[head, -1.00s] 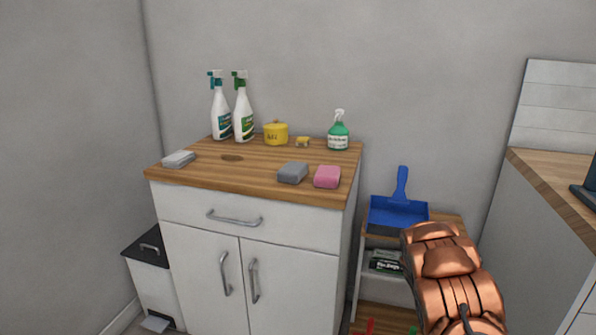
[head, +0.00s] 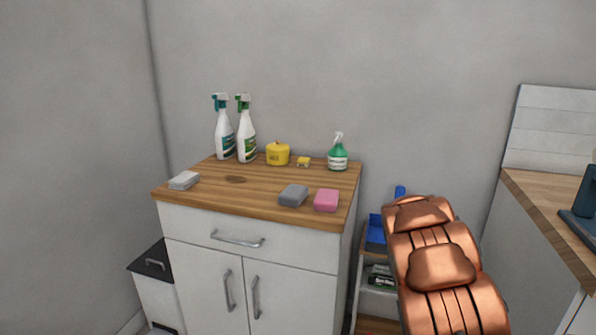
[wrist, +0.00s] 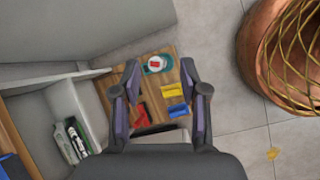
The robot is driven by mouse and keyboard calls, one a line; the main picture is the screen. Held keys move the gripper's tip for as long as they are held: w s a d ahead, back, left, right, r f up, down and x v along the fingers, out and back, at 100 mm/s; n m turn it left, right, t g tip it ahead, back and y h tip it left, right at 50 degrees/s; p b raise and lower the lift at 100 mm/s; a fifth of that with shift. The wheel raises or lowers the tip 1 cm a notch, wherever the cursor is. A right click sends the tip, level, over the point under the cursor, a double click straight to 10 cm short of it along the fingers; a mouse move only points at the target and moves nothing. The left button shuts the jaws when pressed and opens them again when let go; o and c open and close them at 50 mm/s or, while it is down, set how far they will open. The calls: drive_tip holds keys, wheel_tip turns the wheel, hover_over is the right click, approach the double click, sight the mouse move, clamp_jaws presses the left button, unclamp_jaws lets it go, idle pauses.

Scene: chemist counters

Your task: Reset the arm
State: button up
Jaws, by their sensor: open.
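My copper-coloured arm (head: 440,265) rises at the lower right of the head view, in front of the small shelf. My gripper (wrist: 160,75) shows in the wrist view, with its two dark fingers spread apart and nothing between them touching both. It points down over a low wooden shelf board (wrist: 110,82). On that board lie a red item (wrist: 138,115), yellow and blue items (wrist: 173,91) and a teal-and-white item (wrist: 157,64). The gripper itself is not visible in the head view.
A white cabinet (head: 205,222) with a wooden top carries spray bottles (head: 246,135), a yellow pot (head: 277,154), a grey sponge (head: 293,195) and a pink sponge (head: 326,200). A blue dustpan (head: 376,232) is partly hidden by my arm. A counter (head: 545,210) stands at right.

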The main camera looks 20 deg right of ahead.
drive_tip(key=s+a+r+m+y+p, duration=0.1)
drive_tip(key=s+a+r+m+p, duration=0.2)
drive_tip(key=a+r, duration=0.5)
drive_tip(key=s+a+r+m+t+p, duration=0.1)
drive_tip(key=s+a+r+p, duration=0.1)
drive_tip(key=a+r+p, duration=0.5)
drive_tip(key=s+a+r+m+y+p, duration=0.1)
drive_tip(key=s+a+r+m, duration=0.15)
drive_tip(key=a+r, duration=0.6)
drive_tip(key=s+a+r+y+p, duration=0.3)
drive_tip(key=s+a+r+p, duration=0.6)
drive_tip(key=s+a+r, duration=0.4)
drive_tip(key=shift+s+a+r+m+t, duration=0.25)
drive_tip(key=shift+s+r+m+t, duration=0.2)
drive_tip(key=shift+r, duration=0.25)
